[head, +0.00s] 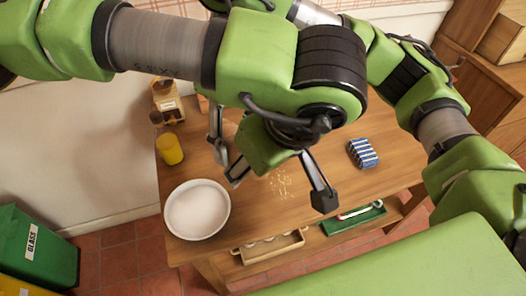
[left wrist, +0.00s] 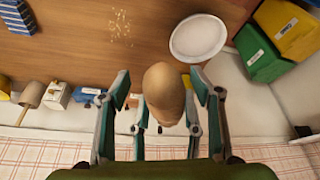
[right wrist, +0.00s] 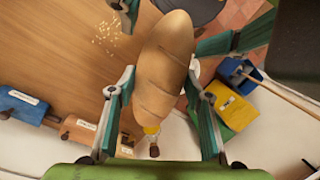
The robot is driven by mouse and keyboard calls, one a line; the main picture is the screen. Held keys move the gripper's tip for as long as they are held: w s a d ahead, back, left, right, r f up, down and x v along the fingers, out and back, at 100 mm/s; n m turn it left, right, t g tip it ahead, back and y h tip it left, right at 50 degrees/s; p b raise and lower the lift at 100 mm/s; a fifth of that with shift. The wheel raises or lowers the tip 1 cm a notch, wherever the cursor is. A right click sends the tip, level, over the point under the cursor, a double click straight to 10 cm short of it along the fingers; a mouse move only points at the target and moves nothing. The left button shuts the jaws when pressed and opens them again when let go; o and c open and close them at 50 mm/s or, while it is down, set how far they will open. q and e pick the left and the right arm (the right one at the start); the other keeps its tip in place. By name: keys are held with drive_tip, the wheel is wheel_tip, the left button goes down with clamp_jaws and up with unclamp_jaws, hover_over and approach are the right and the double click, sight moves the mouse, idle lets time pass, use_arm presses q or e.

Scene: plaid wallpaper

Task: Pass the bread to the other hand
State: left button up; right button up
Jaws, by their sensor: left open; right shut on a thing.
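The bread is a brown oval loaf with slashes on its crust. In the right wrist view the bread (right wrist: 165,62) is large and lies lengthwise between the fingers of my right gripper (right wrist: 160,92), which is shut on it. In the left wrist view the bread (left wrist: 164,88) shows end-on between the spread fingers of my left gripper (left wrist: 160,80), which is open around its end. Whether the left fingers touch the crust I cannot tell. The bread is held above the table. In the head view my arm and wrist hide it.
A green bin (head: 35,252) stands left.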

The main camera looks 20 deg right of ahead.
use_arm(q)
drive_tip(key=shift+w+f, duration=0.1)
drive_tip(key=shift+f, duration=0.15)
drive_tip(key=c, duration=1.5)
use_arm(e)
drive_tip(key=o, duration=1.4)
drive_tip(key=shift+r, duration=0.1)
